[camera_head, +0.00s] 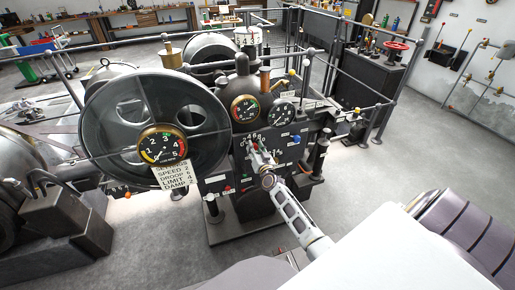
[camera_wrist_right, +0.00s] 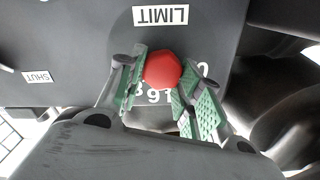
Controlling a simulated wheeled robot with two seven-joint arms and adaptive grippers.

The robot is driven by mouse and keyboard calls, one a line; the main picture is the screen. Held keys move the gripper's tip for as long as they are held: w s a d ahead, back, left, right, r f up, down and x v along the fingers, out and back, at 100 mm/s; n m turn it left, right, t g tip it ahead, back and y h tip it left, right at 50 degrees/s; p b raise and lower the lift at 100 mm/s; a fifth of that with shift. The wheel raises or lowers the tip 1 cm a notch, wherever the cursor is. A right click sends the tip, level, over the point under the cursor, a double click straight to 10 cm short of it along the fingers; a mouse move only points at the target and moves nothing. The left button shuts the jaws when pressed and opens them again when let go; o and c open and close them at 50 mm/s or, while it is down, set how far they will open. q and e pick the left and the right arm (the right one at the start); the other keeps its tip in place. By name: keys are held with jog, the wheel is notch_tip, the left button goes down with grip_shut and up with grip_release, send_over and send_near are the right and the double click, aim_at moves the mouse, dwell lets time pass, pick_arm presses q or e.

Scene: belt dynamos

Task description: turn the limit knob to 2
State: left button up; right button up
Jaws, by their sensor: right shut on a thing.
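The limit knob (camera_wrist_right: 162,70) is a round red cap in the right wrist view, just below an upside-down white LIMIT label (camera_wrist_right: 160,15) on a dark panel. My right gripper (camera_wrist_right: 158,88) has its green-padded fingers on either side of the knob and is shut on it. White numerals show partly around the knob; the fingers cover the others, and I cannot read its setting. In the head view my right gripper (camera_head: 260,155) reaches the front of the dark control panel, below the gauges, and largely hides the knob. My left gripper is not in view.
A hanging card (camera_head: 173,177) appears to read speed 2, droop 6, limit 4, damp 2. Left of the panel is a large flywheel (camera_head: 100,125) with a gauge (camera_head: 162,145) in front. A blue knob (camera_head: 296,139) sits right of my gripper. Railings surround the machine; floor on the right is clear.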

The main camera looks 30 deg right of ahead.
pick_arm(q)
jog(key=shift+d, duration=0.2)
pick_arm(e)
jog(key=shift+m, duration=1)
jog(key=o, duration=1)
jog(key=shift+c, duration=0.2)
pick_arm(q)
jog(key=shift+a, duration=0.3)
pick_arm(e)
jog(key=shift+o, duration=0.2)
jog(key=shift+s, duration=0.1)
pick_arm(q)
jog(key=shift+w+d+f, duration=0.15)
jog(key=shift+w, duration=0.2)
pick_arm(e)
jog(key=v, duration=1.2)
